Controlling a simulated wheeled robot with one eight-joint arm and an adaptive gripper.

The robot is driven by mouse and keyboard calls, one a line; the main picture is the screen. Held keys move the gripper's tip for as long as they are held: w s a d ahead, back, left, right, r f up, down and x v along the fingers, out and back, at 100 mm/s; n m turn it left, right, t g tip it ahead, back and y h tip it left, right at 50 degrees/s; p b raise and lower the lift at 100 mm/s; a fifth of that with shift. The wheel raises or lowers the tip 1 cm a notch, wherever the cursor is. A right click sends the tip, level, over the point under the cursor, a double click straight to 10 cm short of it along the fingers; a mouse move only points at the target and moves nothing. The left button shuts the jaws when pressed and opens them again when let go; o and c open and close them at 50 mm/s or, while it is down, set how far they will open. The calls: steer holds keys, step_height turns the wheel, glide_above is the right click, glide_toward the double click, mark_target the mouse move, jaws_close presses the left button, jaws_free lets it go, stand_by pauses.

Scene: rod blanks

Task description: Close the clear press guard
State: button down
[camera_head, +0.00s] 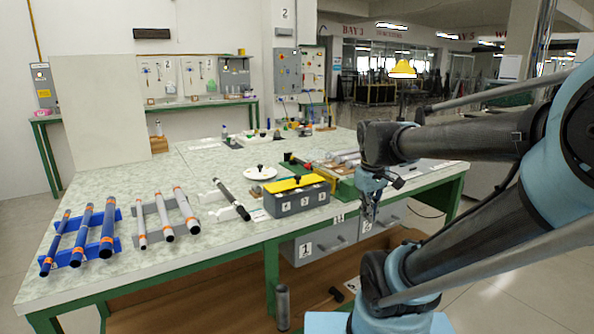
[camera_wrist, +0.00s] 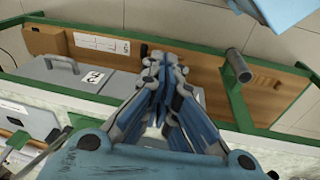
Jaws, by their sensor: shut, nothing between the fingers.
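I cannot make out a clear press guard for certain in either view. A green and wooden fixture (camera_head: 342,190) stands at the table's front right edge, partly behind my arm; any clear part on it is too small to tell. My gripper (camera_head: 368,216) hangs just in front of the table's front edge, to the right of the fixture and near the drawers. In the wrist view my gripper (camera_wrist: 160,62) is shut and empty, its fingertips together above a wooden lower shelf (camera_wrist: 205,72).
A grey box with a yellow top (camera_head: 297,203) stands left of the fixture. Blue rods (camera_head: 86,230) and grey rods (camera_head: 165,218) lie on racks at left. Drawers (camera_head: 325,243) hang under the table. A grey cylinder (camera_wrist: 238,66) stands below.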

steer(key=w+a+r+n, duration=0.3)
steer(key=w+a+n, duration=0.1)
steer(key=w+a, duration=0.2)
steer(key=w+a+r+n+h, duration=0.1)
steer(key=w+a+r+n, duration=0.2)
steer(key=w, duration=0.6)
steer(key=w+a+r+n+h, duration=0.1)
steer(key=w+a+r+n, duration=0.2)
steer(key=w+a+n, duration=0.4)
steer(key=shift+w+a+r, duration=0.1)
steer(key=shift+w+a, duration=0.25)
steer(key=shift+a, duration=0.4)
steer(key=shift+w+a+r, duration=0.1)
steer(key=shift+w+a, duration=0.2)
steer(key=shift+a, duration=0.4)
steer(key=w+a+n, duration=0.4)
steer(key=w+a, duration=0.1)
steer(key=a, duration=0.4)
steer(key=shift+t+h, duration=0.3)
steer(key=x, duration=1.1)
steer(key=shift+a, duration=0.1)
steer(key=shift+w+d+r, duration=0.4)
steer(key=shift+d+r, duration=0.3)
steer(key=shift+r, duration=0.1)
steer(key=shift+w+d+r, duration=0.3)
steer(key=shift+d+r, duration=0.25)
steer(key=shift+d, duration=0.05)
